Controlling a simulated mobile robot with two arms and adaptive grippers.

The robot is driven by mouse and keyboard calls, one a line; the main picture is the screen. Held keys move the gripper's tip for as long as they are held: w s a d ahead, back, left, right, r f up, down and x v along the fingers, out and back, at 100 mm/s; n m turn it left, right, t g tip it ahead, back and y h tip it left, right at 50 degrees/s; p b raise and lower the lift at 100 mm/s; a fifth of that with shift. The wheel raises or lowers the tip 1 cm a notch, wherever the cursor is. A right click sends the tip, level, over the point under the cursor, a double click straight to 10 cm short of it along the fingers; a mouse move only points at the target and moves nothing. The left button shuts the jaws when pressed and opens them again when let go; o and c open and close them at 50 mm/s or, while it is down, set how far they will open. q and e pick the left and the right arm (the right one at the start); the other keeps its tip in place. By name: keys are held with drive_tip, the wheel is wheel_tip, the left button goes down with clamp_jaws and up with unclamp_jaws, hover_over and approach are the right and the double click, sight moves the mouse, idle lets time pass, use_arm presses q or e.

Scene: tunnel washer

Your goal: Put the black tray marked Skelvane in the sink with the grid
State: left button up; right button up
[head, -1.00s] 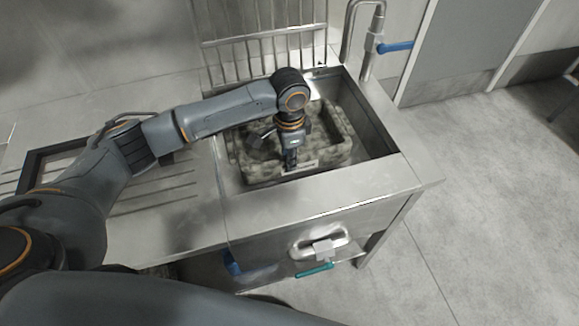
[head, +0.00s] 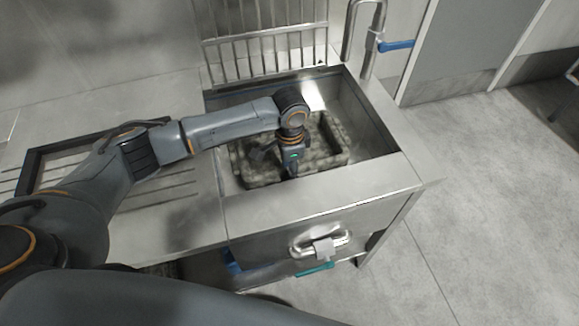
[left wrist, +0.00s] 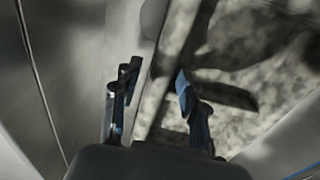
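A mottled grey-green tray (head: 336,152) lies low inside the steel sink (head: 372,125), below an upright bar grid (head: 265,50). A black-rimmed rectangular tray or frame (head: 33,160) lies on the drainboard at left, partly hidden by my arm; I read no name on either. My left gripper (head: 290,172) points down into the sink at the mottled tray's near wall. In the left wrist view the gripper (left wrist: 158,88) has its fingers apart, with the tray's mottled edge (left wrist: 152,100) between them and gaps showing. My right gripper is out of view.
The sink's steel rim (head: 320,198) runs close in front of the gripper. A tap pipe with a blue lever (head: 396,46) stands at the back right. The ribbed drainboard (head: 160,195) lies left of the sink. Open floor (head: 480,200) is at right.

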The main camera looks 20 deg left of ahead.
use_arm(q)
drive_tip(key=shift+r, duration=0.15)
wheel_tip(320, 180, up, 12)
drive_tip(key=shift+p, duration=0.3)
idle(0.4)
